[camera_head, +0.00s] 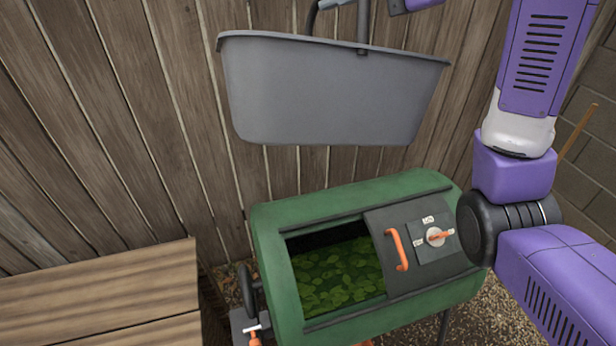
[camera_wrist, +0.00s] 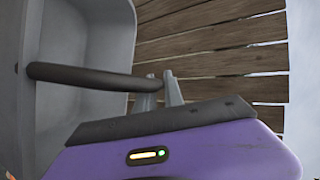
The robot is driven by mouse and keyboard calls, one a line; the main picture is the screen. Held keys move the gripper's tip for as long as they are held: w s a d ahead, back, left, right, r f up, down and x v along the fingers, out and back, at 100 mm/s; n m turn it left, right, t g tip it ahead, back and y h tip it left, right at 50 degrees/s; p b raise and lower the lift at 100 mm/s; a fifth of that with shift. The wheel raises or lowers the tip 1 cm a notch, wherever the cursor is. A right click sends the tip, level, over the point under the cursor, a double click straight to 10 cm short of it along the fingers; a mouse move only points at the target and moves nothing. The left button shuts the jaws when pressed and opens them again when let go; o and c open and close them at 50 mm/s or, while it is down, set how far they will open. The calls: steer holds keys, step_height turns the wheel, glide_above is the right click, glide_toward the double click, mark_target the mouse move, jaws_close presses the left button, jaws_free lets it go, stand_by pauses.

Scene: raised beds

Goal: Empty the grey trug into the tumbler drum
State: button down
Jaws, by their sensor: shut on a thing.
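The grey trug (camera_head: 325,95) hangs in the air above the tumbler drum (camera_head: 280,220), in front of the fence. Its rim slopes slightly down to the right. My gripper (camera_wrist: 164,90) is shut on the trug's dark handle (camera_wrist: 85,75); in the head view the grip is partly cut off by the top edge. The wrist view shows a bare grey part of the trug (camera_wrist: 85,30), but I cannot see its bottom or contents. The green drum's hatch is open on the left, with green leaves (camera_head: 335,275) inside. The dark hatch panel (camera_head: 415,245) has an orange handle (camera_head: 397,250).
A wooden bed or bench (camera_head: 100,295) stands at the lower left, beside the drum. The plank fence (camera_head: 120,120) is close behind the trug and drum. A block wall (camera_head: 595,150) is at the right. An orange-handled tool (camera_head: 254,336) is by the drum's lower left.

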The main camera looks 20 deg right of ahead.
steer(key=shift+r+t, duration=0.25)
steer(key=shift+t, duration=0.05)
steer(key=shift+n+b, duration=0.4)
steer(key=shift+b, duration=0.05)
steer(key=shift+r+n+t+b, duration=0.45)
steer(key=shift+n+t+b, duration=0.15)
steer(key=shift+t+b, duration=0.25)
steer(key=shift+r+n+t+b, duration=0.4)
steer(key=shift+r+n+t, duration=0.1)
steer(key=shift+r+t, duration=0.25)
